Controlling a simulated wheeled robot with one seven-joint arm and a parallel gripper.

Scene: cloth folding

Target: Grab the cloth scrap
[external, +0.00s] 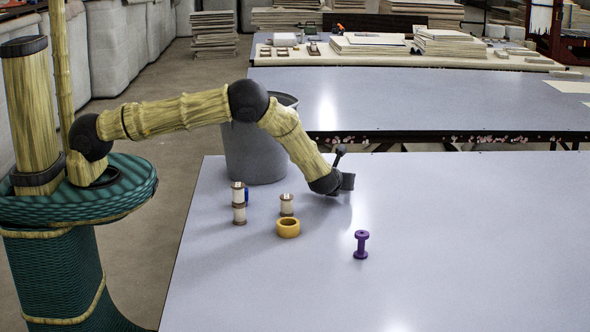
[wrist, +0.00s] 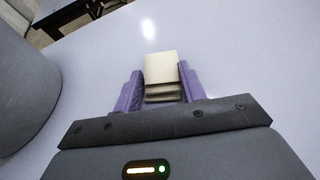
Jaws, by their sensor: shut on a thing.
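A small cream cloth scrap (wrist: 161,66), folded in several layers, sits between the two purple fingers of my gripper (wrist: 160,82) in the wrist view. The fingers are shut on it from both sides, and its far end sticks out past them. In the external view my gripper (external: 346,184) is low over the near table, right of the grey bin. Its fingers and the scrap cannot be made out there. I cannot tell whether the scrap touches the table.
The grey bin (external: 258,158) stands at the table's back left edge and shows in the wrist view (wrist: 22,85). Thread spools (external: 287,205), a yellow ring (external: 288,228) and a purple spool (external: 361,244) stand nearer. The table (external: 480,240) is clear to the right.

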